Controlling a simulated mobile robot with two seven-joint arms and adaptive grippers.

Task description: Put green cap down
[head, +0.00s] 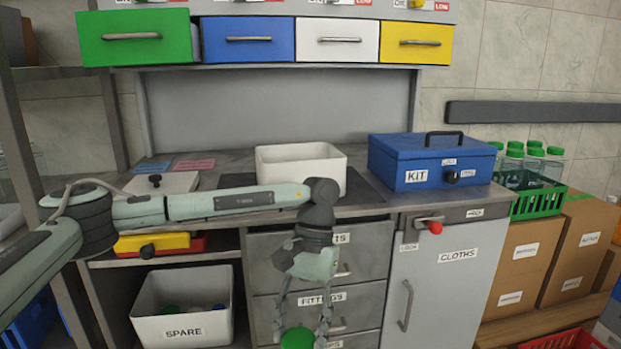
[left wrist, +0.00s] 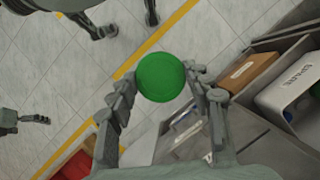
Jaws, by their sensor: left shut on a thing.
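My left gripper (head: 300,328) is shut on a green cap (head: 297,339), in front of the drawer unit at the bottom of the head view. In the left wrist view the cap (left wrist: 160,77) sits between the fingertips of the left gripper (left wrist: 158,88), with the floor behind it. The cap is held well below the worktop, and its lower part is cut off by the head frame. A white bin marked SPARE (head: 190,285) stands on the low shelf to the left, with green and other small things inside.
Labelled drawers (head: 372,238) lie behind the gripper. An open white bin (head: 302,155) and a blue KIT box (head: 430,160) stand on the worktop. A green crate (head: 540,203) of green-capped bottles is at right.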

